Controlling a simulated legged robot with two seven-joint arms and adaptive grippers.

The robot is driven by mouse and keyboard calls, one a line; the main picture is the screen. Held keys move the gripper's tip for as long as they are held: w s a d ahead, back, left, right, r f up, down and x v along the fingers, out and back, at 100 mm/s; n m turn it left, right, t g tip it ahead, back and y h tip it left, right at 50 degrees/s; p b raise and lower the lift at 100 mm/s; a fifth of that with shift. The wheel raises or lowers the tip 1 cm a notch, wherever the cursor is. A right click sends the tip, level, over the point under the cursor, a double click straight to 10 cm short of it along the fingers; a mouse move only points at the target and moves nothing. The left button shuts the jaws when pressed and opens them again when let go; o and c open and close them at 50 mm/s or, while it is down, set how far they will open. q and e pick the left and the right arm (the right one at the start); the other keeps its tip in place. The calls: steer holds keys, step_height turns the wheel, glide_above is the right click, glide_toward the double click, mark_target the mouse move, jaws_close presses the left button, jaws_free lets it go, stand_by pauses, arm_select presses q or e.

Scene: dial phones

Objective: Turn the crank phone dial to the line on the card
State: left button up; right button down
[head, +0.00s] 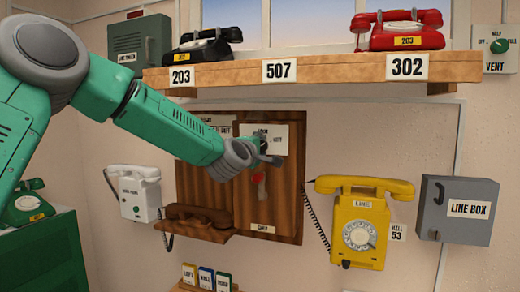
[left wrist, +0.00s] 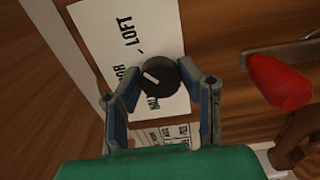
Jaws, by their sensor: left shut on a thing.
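The crank phone is a brown wooden wall panel (head: 285,210) with a dark handset (head: 195,216) on a ledge at its lower left. In the left wrist view its dial is a black round knob (left wrist: 166,72) with a white pointer mark toward the picture's upper left. The white dial plate (left wrist: 108,38) reads LOFT, a partly hidden word ending in OOR, and HALL. My left gripper (head: 268,158) is shut on the knob, with its fingers (left wrist: 160,84) on either side. A small card (head: 263,228) sits low on the panel; its word is too small to read.
The red crank handle (left wrist: 280,82) is close to the right of my left gripper. A yellow phone (head: 359,222) and a grey line box (head: 458,210) hang to the right, a white phone (head: 134,191) to the left. A wooden shelf (head: 340,75) runs above.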

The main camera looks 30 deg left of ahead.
arm_select(q)
steer(key=shift+d+f+m, duration=0.15)
steer(key=shift+f+m, duration=0.2)
steer(key=shift+m, duration=0.55)
steer(key=shift+f, duration=0.1)
steer(key=o, duration=0.9)
steer(key=shift+o, duration=1.1)
steer(key=shift+w, duration=0.1)
steer(key=shift+r, duration=0.25)
steer(key=shift+s, duration=0.3)
steer(key=v, duration=1.1)
steer(key=shift+d, duration=0.2)
